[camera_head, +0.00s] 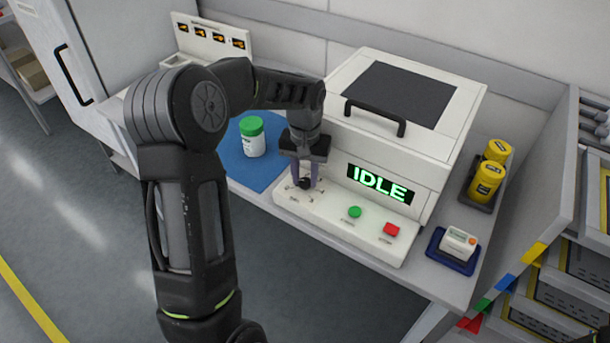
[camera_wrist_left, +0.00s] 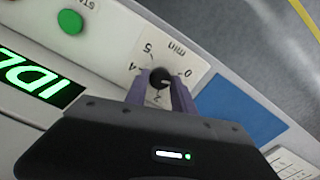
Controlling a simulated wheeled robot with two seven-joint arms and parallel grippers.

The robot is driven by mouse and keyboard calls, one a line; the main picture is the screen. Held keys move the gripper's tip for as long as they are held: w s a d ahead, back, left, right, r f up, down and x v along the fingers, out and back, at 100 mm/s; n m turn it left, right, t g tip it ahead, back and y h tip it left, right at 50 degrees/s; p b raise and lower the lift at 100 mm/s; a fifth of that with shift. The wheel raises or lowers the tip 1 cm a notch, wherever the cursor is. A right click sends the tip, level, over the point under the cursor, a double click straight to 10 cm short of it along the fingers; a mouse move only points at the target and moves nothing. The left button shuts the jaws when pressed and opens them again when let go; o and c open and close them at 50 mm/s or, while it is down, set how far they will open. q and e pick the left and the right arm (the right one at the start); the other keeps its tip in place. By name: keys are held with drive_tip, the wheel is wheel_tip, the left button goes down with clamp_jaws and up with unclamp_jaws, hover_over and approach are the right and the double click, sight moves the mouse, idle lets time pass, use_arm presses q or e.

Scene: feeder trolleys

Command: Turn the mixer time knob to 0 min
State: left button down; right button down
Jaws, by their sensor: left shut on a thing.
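The mixer (camera_head: 420,150) is a white machine with a dark lid panel and a green IDLE display (camera_head: 380,185). Its time knob (camera_head: 304,184) is small and black, at the left end of the sloped front panel. In the left wrist view the knob (camera_wrist_left: 159,76) sits on a dial plate (camera_wrist_left: 172,52) marked "min", with 0, 2, 4 and 5 readable around it. My left gripper (camera_head: 306,178) points down at the panel, its purple fingers shut on the knob from both sides. The knob's pointer direction is unclear.
A green start button (camera_head: 355,212) and a red button (camera_head: 391,230) are right of the knob. A green-lidded jar (camera_head: 252,137) stands on a blue mat (camera_head: 236,166) to the left. Yellow containers (camera_head: 486,181) and a small white device (camera_head: 459,243) stand at the right.

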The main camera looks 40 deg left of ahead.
sight(305, 181)
use_arm(q)
drive_tip(key=n, duration=0.3)
drive_tip(key=shift+b, duration=0.4)
drive_tip(key=c, duration=1.1)
unclamp_jaws()
drive_tip(key=shift+o, duration=0.2)
drive_tip(key=shift+r, duration=0.1)
wheel_tip(305, 181, up, 8)
drive_tip(key=shift+f, duration=0.15)
